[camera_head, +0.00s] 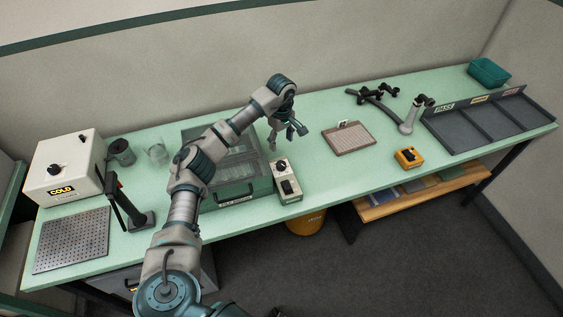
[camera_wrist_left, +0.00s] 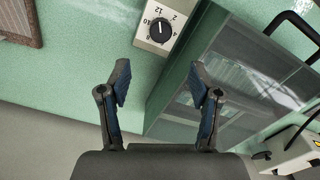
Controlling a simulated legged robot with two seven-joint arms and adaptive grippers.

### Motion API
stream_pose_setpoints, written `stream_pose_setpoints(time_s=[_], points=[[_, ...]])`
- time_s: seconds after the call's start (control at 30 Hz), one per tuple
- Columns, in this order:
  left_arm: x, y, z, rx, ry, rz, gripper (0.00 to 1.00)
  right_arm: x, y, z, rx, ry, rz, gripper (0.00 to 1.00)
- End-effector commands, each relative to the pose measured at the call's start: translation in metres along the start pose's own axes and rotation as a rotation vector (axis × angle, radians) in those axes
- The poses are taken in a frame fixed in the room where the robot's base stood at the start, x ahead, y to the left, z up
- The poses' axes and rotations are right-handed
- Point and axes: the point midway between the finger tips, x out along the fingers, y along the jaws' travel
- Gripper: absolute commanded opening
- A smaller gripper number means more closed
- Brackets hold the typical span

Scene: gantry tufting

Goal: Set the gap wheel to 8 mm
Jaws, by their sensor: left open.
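The gap wheel is a black round knob (camera_head: 281,166) on the upper part of a small pale control box (camera_head: 289,191). A black part sits lower on that box. In the left wrist view the knob (camera_wrist_left: 160,29) has a pale mark and a ring of numbers, at the top centre. I cannot read surely which number the mark meets. My left gripper (camera_head: 289,138) is open and empty, above the bench behind the box. In the left wrist view its spread fingers (camera_wrist_left: 160,90) are below the knob in the picture, apart from it. My right gripper is not in view.
A clear-lidded case (camera_head: 236,192) stands directly left of the control box. A brown gridded tray (camera_head: 348,139) and a yellow box (camera_head: 408,157) lie to the right. A black-handled stand (camera_head: 137,218) and a COLD unit (camera_head: 65,168) are at left. Green bench surface around the tray is clear.

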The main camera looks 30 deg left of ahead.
Motion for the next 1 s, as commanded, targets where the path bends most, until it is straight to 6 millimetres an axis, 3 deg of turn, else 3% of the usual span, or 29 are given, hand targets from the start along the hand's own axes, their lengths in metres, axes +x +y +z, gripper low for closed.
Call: stream_pose_setpoints(time_s=[0.3,0.5,0.93,1.0], points=[[0.076,-0.001,0.001,0.0,-0.002,-0.001,0.64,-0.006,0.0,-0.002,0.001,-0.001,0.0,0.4],[0.107,0.0,0.001,0.001,-0.002,0.001,0.64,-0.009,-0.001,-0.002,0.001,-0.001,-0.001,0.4],[0.119,0.0,0.001,0.0,-0.001,0.002,0.64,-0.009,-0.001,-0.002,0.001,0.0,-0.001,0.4],[0.119,0.0,0.001,0.0,-0.001,0.002,0.49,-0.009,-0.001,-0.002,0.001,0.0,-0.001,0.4]])
